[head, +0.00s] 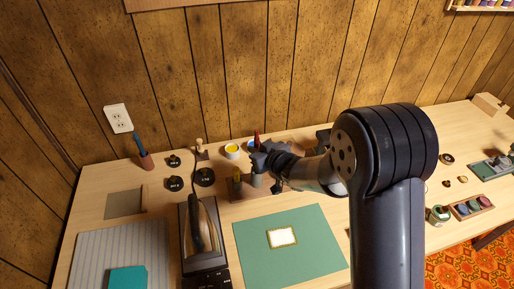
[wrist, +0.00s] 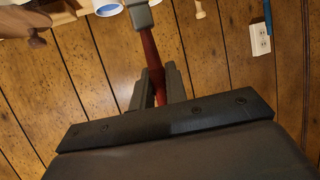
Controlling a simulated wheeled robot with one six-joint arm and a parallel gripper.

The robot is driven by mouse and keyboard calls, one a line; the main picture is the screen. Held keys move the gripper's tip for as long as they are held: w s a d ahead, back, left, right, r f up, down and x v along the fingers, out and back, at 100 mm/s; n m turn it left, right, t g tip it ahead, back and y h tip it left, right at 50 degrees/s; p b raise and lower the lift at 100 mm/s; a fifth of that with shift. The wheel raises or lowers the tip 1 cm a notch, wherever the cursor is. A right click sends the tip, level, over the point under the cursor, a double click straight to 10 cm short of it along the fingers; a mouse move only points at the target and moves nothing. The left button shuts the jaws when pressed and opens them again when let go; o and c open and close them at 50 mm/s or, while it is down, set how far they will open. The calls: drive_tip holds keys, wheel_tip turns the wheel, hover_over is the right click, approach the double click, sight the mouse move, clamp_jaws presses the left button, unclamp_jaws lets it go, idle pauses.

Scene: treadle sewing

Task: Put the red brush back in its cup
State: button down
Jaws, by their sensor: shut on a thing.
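My gripper (wrist: 157,85) is shut on the red brush (wrist: 152,55), which runs away from the jaws to a grey piece (wrist: 141,17) at its far end. In the head view my gripper (head: 262,158) is over the back middle of the table, and the brush's red tip (head: 257,134) stands up above it. A grey-green cylinder (head: 257,181) shows just below the jaws. I cannot tell whether it is a cup or the brush's lower end. A terracotta cup (head: 147,162) at the back left holds a blue brush (head: 139,143).
A yellow paint pot (head: 232,151) and a blue one (head: 252,144) stand close behind the gripper. A dark iron (head: 203,235) and a green mat (head: 300,255) lie in front. Several black weights (head: 205,177) sit to the left. The wood-panelled wall is close behind.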

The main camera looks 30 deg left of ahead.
drive_tip(key=shift+f+b, duration=2.45)
drive_tip(key=shift+f, duration=0.7)
drive_tip(key=c, duration=1.3)
unclamp_jaws()
drive_tip(key=shift+c, duration=0.2)
drive_tip(key=v, duration=1.1)
drive_tip(key=shift+w+a, duration=0.1)
drive_tip(key=shift+a, duration=0.1)
